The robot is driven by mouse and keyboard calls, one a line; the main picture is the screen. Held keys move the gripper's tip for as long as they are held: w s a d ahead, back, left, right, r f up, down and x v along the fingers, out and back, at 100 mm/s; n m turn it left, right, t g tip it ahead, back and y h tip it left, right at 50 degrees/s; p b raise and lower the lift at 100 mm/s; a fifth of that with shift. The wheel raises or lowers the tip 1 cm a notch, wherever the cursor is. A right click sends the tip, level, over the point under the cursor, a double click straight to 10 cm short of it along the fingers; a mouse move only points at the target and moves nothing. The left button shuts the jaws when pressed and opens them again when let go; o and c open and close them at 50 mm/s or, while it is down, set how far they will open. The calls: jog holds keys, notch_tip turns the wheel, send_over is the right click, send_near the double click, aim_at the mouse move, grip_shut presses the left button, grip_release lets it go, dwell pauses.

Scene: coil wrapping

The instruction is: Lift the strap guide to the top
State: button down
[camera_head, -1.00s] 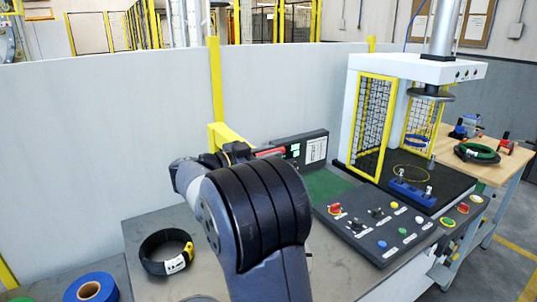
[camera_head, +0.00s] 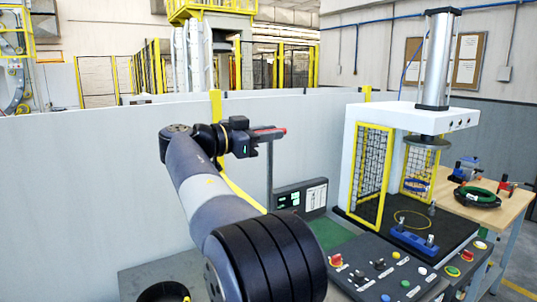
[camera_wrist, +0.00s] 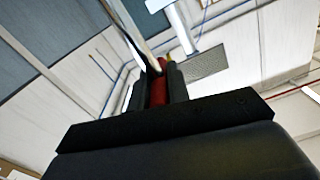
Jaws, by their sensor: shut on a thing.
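My gripper (camera_head: 256,134) is raised in front of the pale wall panel, near the panel's top edge. It is shut on a red part, which I take for the strap guide's handle (camera_head: 270,131). In the wrist view the red handle (camera_wrist: 158,92) sits between the two dark fingers (camera_wrist: 160,86). A thin grey upright rod (camera_head: 270,172) stands below the red part; I cannot tell whether they are joined. A yellow band (camera_head: 241,194) slants down to the right behind my arm. The rest of the guide is hidden by my gripper and arm.
A white press (camera_head: 398,118) with yellow mesh guards stands right. A control panel (camera_head: 385,268) with buttons and a small display box (camera_head: 300,198) are below. A black coil (camera_head: 163,292) lies at the bottom left. The air above the panel is clear.

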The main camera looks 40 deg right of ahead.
jog(key=shift+r+p, duration=0.35)
jog(key=shift+r, duration=1.25)
jog(key=c, duration=1.4)
grip_release()
jog(key=shift+o, duration=0.2)
jog(key=shift+f, duration=0.2)
jog(key=shift+a, duration=0.1)
jog(key=shift+a, duration=0.4)
jog(key=a+b, duration=0.2)
jog(key=a, duration=0.8)
jog(key=shift+w, duration=0.3)
jog(key=shift+d, duration=0.1)
